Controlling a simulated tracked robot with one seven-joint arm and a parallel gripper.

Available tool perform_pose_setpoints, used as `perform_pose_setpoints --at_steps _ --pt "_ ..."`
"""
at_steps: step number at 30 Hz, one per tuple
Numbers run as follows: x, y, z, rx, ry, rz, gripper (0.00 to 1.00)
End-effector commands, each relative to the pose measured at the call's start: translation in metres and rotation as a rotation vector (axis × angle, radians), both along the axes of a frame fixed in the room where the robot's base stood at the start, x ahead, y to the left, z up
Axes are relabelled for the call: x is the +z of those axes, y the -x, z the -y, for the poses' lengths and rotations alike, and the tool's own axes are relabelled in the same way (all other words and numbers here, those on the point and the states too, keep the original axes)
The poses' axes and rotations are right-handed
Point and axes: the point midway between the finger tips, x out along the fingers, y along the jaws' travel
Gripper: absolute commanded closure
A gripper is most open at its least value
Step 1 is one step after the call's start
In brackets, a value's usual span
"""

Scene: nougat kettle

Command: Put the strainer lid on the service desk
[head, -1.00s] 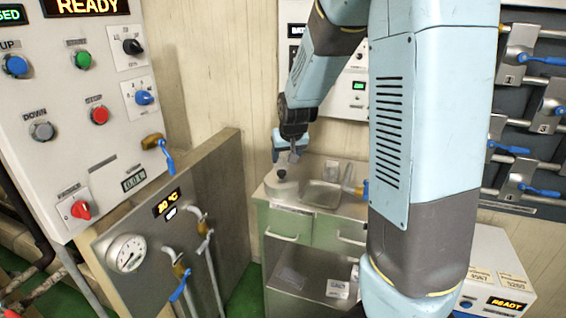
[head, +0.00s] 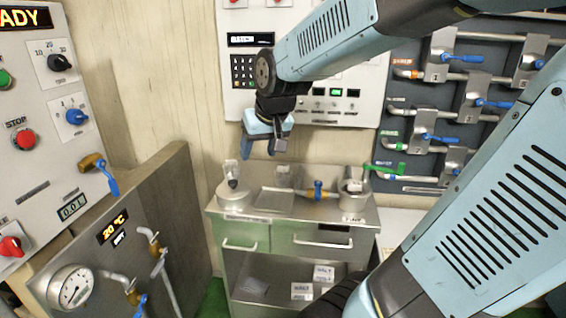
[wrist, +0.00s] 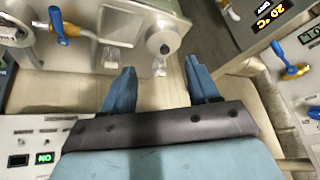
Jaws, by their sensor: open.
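A round grey lid with a dark knob (head: 235,192), which looks like the strainer lid, is at the left end of the steel desk top (head: 300,207). I cannot tell whether it rests on the desk top or on a round housing there. The knobbed lid also shows at the top of the wrist view (wrist: 163,40), beyond the fingertips. My gripper (head: 267,148) hangs above the back left of the desk, apart from the lid. In the wrist view my gripper (wrist: 158,75) has its two blue fingers spread, with nothing between them.
A shallow tray (head: 275,203), a brass valve with a blue handle (head: 318,191) and a steel pot (head: 354,198) take up the rest of the desk top. A metal panel with a gauge (head: 70,287) stands left. A control panel (head: 300,85) is on the wall behind.

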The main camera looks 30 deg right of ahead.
Motion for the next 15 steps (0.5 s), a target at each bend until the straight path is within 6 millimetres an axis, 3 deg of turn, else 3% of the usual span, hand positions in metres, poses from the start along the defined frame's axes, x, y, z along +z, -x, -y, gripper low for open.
perform_pose_setpoints --at_steps 9,15 --pt "0.024 0.093 -0.001 0.011 0.037 0.004 0.4" --pt "0.026 0.126 -0.006 0.011 0.063 -0.001 0.4"
